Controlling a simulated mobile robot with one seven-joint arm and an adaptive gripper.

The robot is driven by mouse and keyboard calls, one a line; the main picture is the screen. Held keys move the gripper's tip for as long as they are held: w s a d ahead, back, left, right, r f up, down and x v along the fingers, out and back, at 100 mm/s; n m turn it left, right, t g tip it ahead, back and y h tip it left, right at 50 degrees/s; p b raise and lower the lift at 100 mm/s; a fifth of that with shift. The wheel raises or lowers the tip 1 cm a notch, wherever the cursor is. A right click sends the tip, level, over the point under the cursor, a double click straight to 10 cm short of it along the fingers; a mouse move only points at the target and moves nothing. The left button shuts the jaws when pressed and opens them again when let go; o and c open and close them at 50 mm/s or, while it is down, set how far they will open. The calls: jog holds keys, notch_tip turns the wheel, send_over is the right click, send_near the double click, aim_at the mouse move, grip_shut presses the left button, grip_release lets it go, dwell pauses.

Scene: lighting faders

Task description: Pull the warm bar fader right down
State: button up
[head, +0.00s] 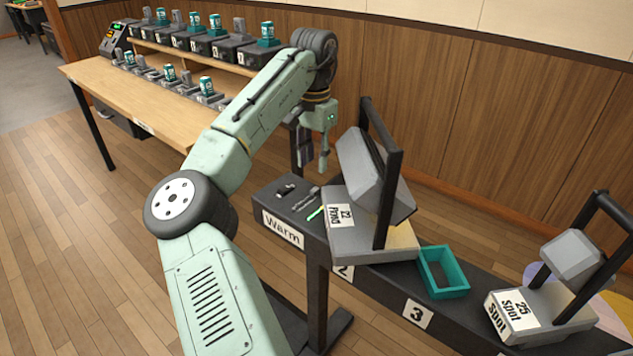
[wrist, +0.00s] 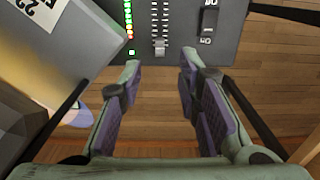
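The Warm bar is a dark panel marked by a white "Warm" label (head: 282,229) on its front face in the head view. In the wrist view its fader is a grey knob (wrist: 160,47) on a slotted scale (wrist: 160,15), near the panel edge closest to my fingers. My gripper (head: 318,158) points down above the far side of this panel. In the wrist view my gripper (wrist: 160,62) is open, its fingers apart on either side of the knob's line, with nothing between them. Contact with the knob cannot be told.
A lit level strip (wrist: 129,20) and a black rocker switch (wrist: 208,20) flank the fader.

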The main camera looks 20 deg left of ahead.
aim_at(315, 189)
notch_tip(315, 189, down, 8)
jog(key=shift+d+r+p, duration=0.1)
jog(key=shift+p, duration=0.25)
grip_shut()
dwell(0.8)
